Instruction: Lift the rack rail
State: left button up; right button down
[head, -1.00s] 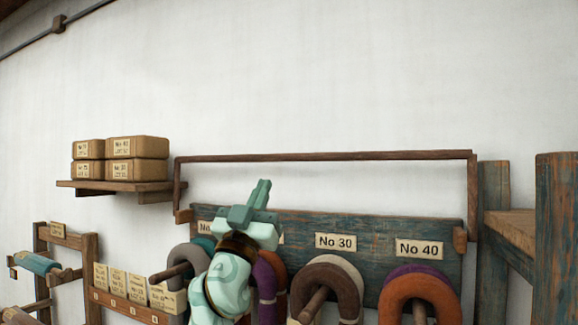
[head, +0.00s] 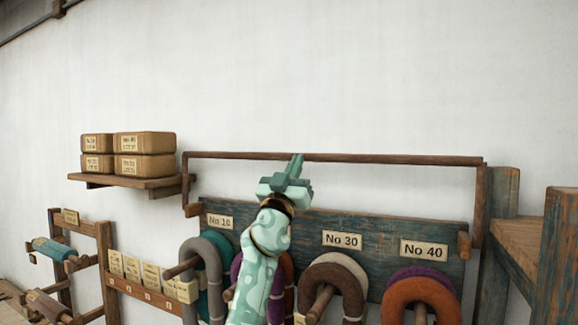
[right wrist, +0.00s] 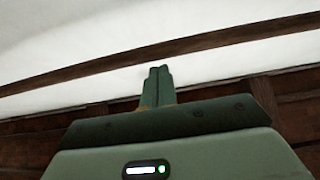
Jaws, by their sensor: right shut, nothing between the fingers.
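The rack rail (head: 390,159) is a thin brown wooden bar across the top of the yarn rack, with a side arm going down at each end. In the right wrist view the rail (right wrist: 225,37) crosses slantwise beyond the fingertips. My right gripper (head: 297,158) is shut and empty, fingers pointing up. In the head view its tips overlap the rail left of its middle; in the right wrist view the fingertips (right wrist: 155,70) appear just below the rail. I cannot tell whether they touch it. My left gripper is out of view.
The blue-grey rack board (head: 385,232) carries number labels and pegs with yarn hanks, such as a brown one (head: 335,272) and an orange one (head: 420,290). A shelf (head: 140,182) with wrapped packs is at left. A wooden post frame (head: 555,250) stands at right. The wall above is clear.

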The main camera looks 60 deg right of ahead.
jog(key=shift+d, duration=0.25)
jog(key=d+b, duration=0.2)
jog(key=b, duration=0.1)
jog(key=shift+w+d+r, duration=0.1)
jog(key=shift+d+r, duration=0.15)
dwell(0.4)
